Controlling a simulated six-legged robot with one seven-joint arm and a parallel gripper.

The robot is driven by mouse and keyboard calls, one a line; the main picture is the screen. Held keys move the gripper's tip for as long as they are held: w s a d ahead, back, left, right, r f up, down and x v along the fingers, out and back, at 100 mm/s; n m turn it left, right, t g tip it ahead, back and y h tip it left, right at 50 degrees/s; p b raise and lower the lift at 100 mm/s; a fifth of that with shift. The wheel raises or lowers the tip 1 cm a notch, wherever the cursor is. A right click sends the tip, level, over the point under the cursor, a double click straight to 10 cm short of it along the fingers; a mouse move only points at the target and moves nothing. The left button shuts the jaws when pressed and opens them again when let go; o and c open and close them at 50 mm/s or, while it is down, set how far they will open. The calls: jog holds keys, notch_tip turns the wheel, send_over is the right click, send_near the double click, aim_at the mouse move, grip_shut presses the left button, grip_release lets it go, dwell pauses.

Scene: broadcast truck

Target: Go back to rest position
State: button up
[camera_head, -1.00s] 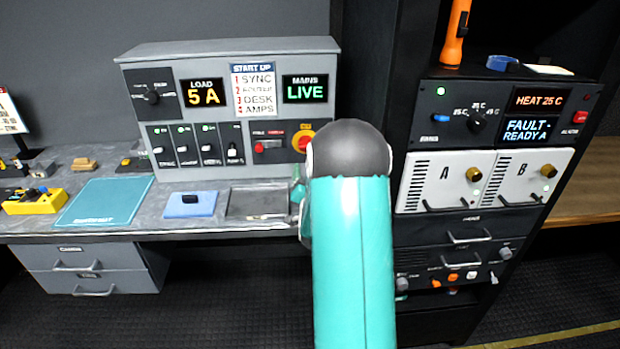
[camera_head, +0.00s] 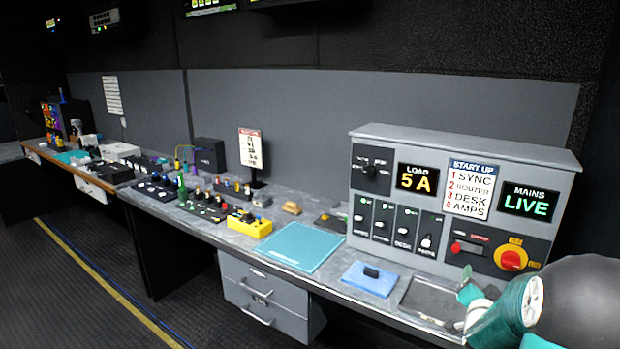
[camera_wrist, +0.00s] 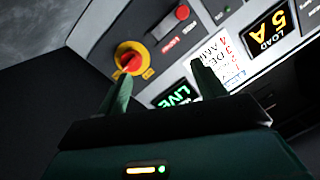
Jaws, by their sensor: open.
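My gripper (camera_wrist: 160,88) is open and empty in the wrist view, its two green fingers apart in front of the grey power panel. Part of my arm shows at the lower right of the head view, with a green finger (camera_head: 468,292) near the right end of the desk. The panel (camera_head: 455,140) stands on the desk and reads LOAD 5 A and MAINS LIVE. Its red rotary knob on a yellow plate (camera_head: 513,258) is close to my arm, and it also shows in the wrist view (camera_wrist: 130,62). I cannot tell the exact gap between fingers and panel.
The grey desk (camera_head: 205,225) runs to the far left. It holds a teal mat (camera_head: 290,247), a blue pad (camera_head: 370,279), a yellow box (camera_head: 249,225) and a dark tray (camera_head: 433,299). Drawers (camera_head: 262,295) sit below. The dark floor (camera_head: 60,290) at left is clear.

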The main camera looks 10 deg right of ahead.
jog(key=s+a+r+n+g+y, duration=0.1)
jog(key=s+a+r+n+y, duration=0.15)
jog(key=a, duration=0.45)
jog(key=s+a+r+n+g+y, duration=0.1)
jog(key=a+r+n+y, duration=0.15)
jog(key=a, duration=0.45)
jog(key=s+a+r+n+g+y, duration=0.1)
jog(key=s+a+r, duration=0.15)
jog(key=a, duration=0.45)
jog(key=s+a+n+g+y, duration=0.1)
jog(key=s+a+n+g, duration=0.2)
jog(key=s+a, duration=0.3)
jog(key=s+a+n+g+y, duration=0.2)
jog(key=s+a, duration=0.5)
jog(key=s, duration=0.8)
jog(key=shift+s+a+r+n+g, duration=0.3)
jog(key=shift+n+g, duration=0.2)
jog(key=shift+n, duration=0.2)
jog(key=shift+d, duration=0.1)
